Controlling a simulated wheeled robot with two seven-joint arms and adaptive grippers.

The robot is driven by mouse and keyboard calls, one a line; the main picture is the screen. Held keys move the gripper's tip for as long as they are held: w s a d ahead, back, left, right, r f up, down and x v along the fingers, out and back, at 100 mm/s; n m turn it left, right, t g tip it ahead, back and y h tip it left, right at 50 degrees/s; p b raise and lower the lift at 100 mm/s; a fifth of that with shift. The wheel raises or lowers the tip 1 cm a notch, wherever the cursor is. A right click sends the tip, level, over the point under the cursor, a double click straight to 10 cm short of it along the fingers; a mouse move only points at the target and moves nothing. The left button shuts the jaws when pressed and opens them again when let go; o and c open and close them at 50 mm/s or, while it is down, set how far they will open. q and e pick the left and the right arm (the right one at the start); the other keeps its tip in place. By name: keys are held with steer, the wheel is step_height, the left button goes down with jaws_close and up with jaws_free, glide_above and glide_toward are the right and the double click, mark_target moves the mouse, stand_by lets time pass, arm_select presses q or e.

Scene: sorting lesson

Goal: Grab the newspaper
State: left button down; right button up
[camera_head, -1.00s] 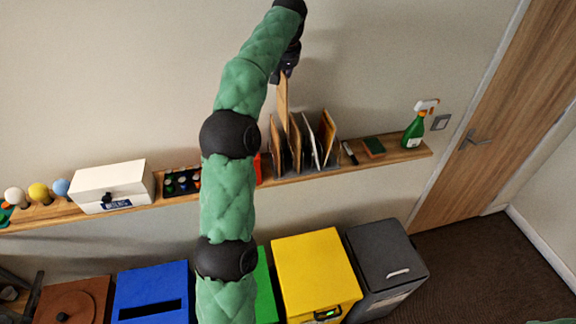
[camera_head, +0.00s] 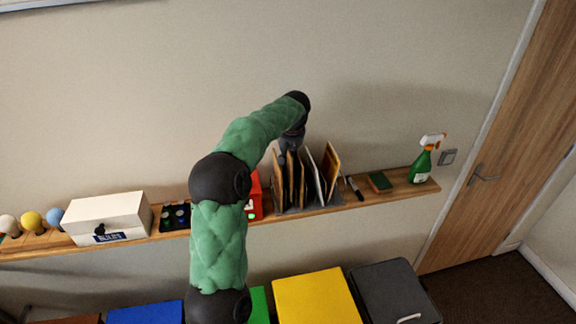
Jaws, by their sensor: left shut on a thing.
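A file rack (camera_head: 322,206) on the wall shelf holds several thin upright items, tan ones and a pale grey-white one (camera_head: 316,178). I cannot tell which of them is the newspaper. My left gripper (camera_head: 290,152) points down at the top of the rack, shut on a tan flat item (camera_head: 291,180) that stands among the others. The fingertips are small and dark here, and the lower part of the item is hidden in the rack. My right gripper is not in view.
Below stand blue, yellow (camera_head: 315,298) and dark grey (camera_head: 393,292) bins. A door is at right.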

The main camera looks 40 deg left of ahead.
mark_target(287, 168)
arm_select(q)
steer(key=shift+f, duration=2.45)
steer(key=c, duration=1.6)
jaws_free()
